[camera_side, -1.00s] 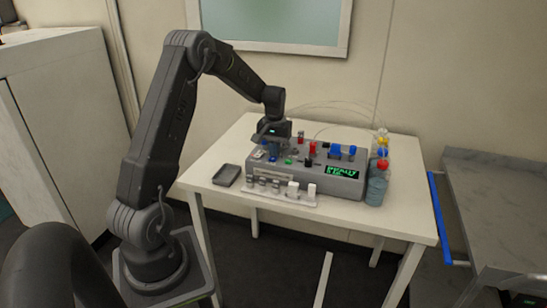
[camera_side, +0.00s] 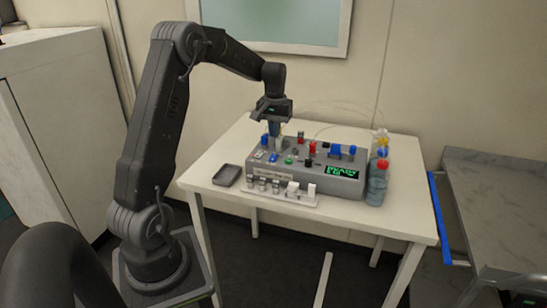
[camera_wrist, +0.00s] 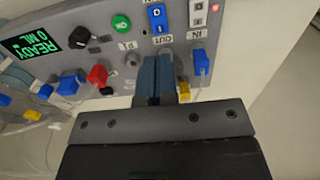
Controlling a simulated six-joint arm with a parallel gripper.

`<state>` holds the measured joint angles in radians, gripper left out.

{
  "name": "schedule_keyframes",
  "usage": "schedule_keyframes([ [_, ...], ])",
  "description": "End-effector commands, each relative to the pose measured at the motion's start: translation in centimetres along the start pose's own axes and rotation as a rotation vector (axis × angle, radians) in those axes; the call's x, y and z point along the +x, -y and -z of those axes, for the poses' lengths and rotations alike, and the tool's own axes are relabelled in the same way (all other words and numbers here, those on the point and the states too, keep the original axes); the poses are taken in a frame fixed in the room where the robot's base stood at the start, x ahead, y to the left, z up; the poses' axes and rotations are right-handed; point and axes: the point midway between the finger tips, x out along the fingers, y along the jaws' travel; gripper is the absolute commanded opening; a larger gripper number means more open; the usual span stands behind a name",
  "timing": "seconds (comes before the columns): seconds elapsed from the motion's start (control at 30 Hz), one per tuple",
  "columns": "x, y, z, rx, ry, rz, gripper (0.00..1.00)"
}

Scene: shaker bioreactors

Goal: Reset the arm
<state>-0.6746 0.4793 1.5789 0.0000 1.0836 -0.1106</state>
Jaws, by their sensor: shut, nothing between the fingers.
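My gripper (camera_side: 276,138) points down just above the back left part of the grey bioreactor console (camera_side: 262,174), its fingers together and holding nothing. In the wrist view my gripper (camera_wrist: 158,60) shows with its two blue-grey fingers side by side near the console's face (camera_wrist: 122,56). I cannot tell whether the fingertips touch the console. The display (camera_wrist: 31,38) reads READY 0 ML. A blue rocker switch (camera_wrist: 157,17), a green button (camera_wrist: 121,23) and a black knob (camera_wrist: 80,36) show near the fingers.
A white table (camera_side: 218,166) carries the console, a small grey tray (camera_side: 227,175), a rack (camera_side: 285,196) with several small pieces, and bottles (camera_side: 376,184) at the right. Red and blue fittings and thin clear tubes stand on the console. Free table surface lies at the front.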

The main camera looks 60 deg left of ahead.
Motion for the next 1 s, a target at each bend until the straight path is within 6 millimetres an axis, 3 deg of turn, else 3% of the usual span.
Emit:
schedule_keyframes([
  [0.23, -0.2, -0.2, -0.2, 0.005, -0.003, 0.0, 0.0],
  [0.37, -2.1, -1.9, -2.0, 0.053, -0.035, -0.005, 0.0],
  [0.47, -4.7, -4.3, -5.1, 0.131, -0.084, -0.014, 0.0],
  [0.7, -9.9, -8.8, -16.2, 0.362, -0.224, -0.055, 0.0],
  [0.83, -11.2, -9.6, -22.4, 0.485, -0.298, -0.088, 0.0],
  [1.0, -11.2, -9.2, -29.4, 0.634, -0.387, -0.138, 0.0],
])
